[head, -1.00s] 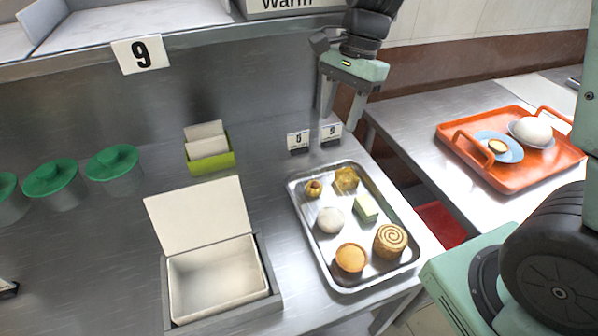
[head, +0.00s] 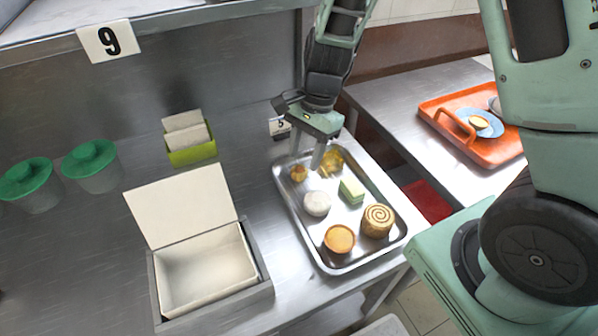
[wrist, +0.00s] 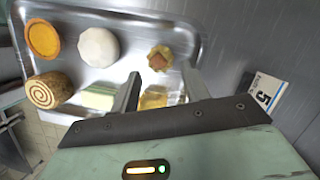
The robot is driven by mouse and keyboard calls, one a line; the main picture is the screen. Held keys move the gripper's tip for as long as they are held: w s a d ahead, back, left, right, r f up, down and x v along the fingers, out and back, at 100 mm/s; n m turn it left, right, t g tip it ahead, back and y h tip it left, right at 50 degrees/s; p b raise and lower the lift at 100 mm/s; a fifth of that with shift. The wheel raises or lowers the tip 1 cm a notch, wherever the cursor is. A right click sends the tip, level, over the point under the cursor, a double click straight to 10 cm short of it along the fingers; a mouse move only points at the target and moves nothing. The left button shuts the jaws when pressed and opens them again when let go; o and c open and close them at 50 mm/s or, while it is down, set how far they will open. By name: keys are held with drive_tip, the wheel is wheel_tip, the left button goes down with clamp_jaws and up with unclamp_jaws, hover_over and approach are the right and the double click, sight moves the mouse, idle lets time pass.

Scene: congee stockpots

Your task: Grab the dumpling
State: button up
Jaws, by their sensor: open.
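The dumpling looks to be the small yellow open-topped piece with an orange filling (head: 299,173) at the back left of the metal tray (head: 346,268). The same dumpling (wrist: 160,58) shows clearly in the wrist view, just beyond the fingertips. My gripper (head: 307,165) is open and empty, pointing down over the back of the tray. In the wrist view my gripper (wrist: 162,76) has its two fingers spread, with the dumpling ahead of the gap. I cannot tell its exact height above the tray.
The tray also holds a white bun (head: 316,204), a green block (head: 351,191), a yellow piece (head: 332,161), a tart (head: 339,239) and a swirl roll (head: 376,220). An open box (head: 205,270) stands left. An orange tray (head: 490,150) sits on the right counter.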

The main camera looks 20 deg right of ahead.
sight(300, 167)
drive_tip(key=x, duration=0.3)
drive_tip(key=shift+a+f, duration=0.2)
drive_tip(key=shift+f, duration=0.1)
drive_tip(key=c, duration=0.7)
drive_tip(key=shift+r, duration=0.1)
drive_tip(key=shift+c, duration=0.3)
